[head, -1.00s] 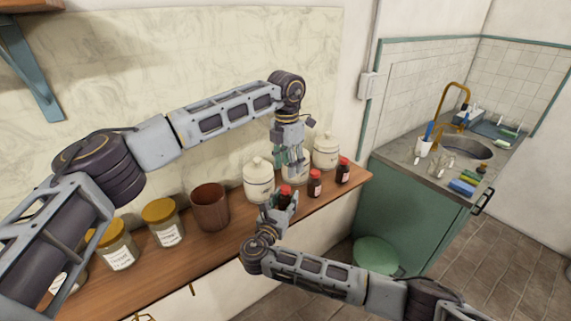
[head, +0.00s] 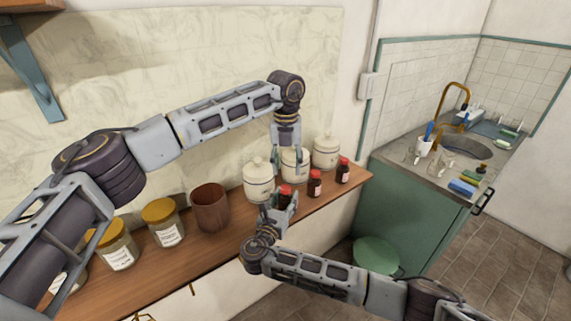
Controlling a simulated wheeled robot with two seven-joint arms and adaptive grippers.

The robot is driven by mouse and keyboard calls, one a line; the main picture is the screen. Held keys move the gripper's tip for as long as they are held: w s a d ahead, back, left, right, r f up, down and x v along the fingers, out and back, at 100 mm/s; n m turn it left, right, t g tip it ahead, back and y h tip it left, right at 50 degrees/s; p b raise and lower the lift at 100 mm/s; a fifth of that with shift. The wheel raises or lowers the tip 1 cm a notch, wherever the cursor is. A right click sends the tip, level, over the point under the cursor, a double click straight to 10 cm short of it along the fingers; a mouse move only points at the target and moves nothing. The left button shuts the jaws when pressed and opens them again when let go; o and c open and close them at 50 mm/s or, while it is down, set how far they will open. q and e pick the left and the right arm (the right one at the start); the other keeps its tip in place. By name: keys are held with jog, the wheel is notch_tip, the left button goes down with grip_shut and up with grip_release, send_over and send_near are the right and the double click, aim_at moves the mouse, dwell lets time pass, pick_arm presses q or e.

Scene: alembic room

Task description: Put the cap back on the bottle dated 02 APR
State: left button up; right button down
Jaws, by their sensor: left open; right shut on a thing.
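Three small dark bottles with red tops stand in a row near the front edge of the wooden shelf (head: 227,238). The left one (head: 285,203) is between the fingers of my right gripper (head: 281,202), which is shut on it. A red cap (head: 285,190) shows at its top; I cannot tell how firmly it sits. The middle bottle (head: 315,186) and right bottle (head: 343,172) stand free with red caps on. Their label dates are too small to read. My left gripper (head: 289,164) is open and empty above the held bottle, its fingers spread and pointing down.
White lidded jars (head: 257,181) stand behind the bottles, close to my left gripper. A brown cup (head: 210,208) and yellow-lidded glass jars (head: 163,225) stand to the left. A green sink cabinet (head: 415,205) is at the right, beyond the shelf end.

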aim_at(286, 188)
pick_arm(q)
jog(key=n, duration=0.4)
jog(key=shift+a+n, duration=0.1)
jog(key=shift+n, duration=0.3)
jog(key=n, duration=0.3)
jog(key=shift+s+n, duration=0.1)
jog(key=shift+n, duration=0.2)
jog(key=n, duration=0.4)
jog(key=shift+a+n, duration=0.1)
jog(key=shift+n, duration=2.2)
jog(key=shift+f, duration=0.1)
jog(key=shift+f, duration=3.9)
